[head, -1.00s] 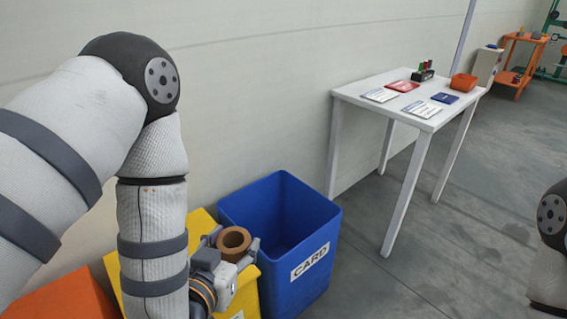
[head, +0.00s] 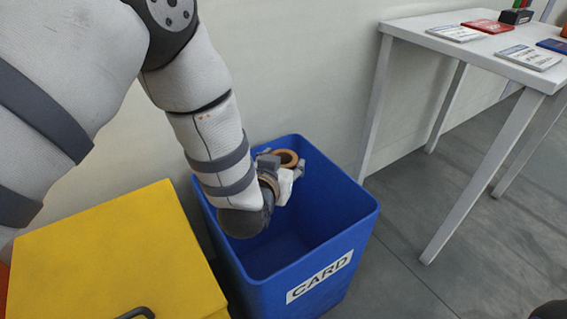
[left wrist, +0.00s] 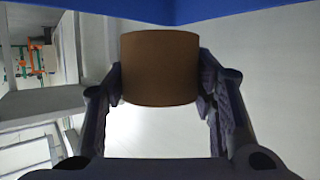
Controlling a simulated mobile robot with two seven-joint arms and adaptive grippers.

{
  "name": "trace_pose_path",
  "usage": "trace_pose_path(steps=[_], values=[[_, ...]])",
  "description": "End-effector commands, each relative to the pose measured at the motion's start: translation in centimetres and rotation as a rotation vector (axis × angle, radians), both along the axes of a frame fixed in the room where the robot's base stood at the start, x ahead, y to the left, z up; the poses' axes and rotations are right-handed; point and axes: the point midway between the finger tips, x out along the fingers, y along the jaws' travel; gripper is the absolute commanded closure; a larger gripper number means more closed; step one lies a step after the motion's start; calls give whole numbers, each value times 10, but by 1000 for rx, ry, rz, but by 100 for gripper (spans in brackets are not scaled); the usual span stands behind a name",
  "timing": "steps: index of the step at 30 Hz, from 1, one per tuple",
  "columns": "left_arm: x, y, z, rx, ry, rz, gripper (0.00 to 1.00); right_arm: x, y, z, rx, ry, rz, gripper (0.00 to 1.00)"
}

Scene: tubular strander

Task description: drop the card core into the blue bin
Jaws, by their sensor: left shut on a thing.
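The card core (head: 287,157) is a short brown cardboard tube. My left gripper (head: 282,166) is shut on it, over the opening of the blue bin (head: 310,262), near the bin's far side. In the left wrist view the card core (left wrist: 160,68) sits between the two dark fingers, which press on its sides. The blue bin has a white "CARD" label on its front. A blue strip of it shows at the top of the left wrist view (left wrist: 225,7). The visible bin floor looks bare; my arm hides part of the inside. My right gripper is out of view.
A yellow bin (head: 110,260) with a lid and dark handle stands left of the blue bin. A white table (head: 405,32) with cards and small items stands to the right. The wall is close behind the bin.

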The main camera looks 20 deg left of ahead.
Motion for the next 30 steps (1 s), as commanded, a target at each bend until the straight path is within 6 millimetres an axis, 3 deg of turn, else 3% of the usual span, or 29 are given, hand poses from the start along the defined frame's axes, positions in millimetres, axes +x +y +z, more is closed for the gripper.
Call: trace_pose_path(steps=[1, 4, 12, 13, 15, 16, 26, 30], values=[[0, 0, -18, 0, 7, 0, 77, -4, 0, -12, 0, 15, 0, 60], [-1, 0, -29, 0, 7, 0, 77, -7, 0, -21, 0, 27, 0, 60], [0, 0, -27, 0, 0, 0, 77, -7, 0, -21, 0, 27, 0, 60], [0, 0, -27, 0, 0, 0, 44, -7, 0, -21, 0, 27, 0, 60], [0, 0, -27, 0, 1, 0, 28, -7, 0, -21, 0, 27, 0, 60], [0, 0, -27, 0, 1, 0, 25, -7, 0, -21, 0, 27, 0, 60], [-4, 0, -26, 0, 2, 0, 25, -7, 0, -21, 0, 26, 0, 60], [-29, -2, -15, 1, 4, -2, 25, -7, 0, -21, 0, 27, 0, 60]])
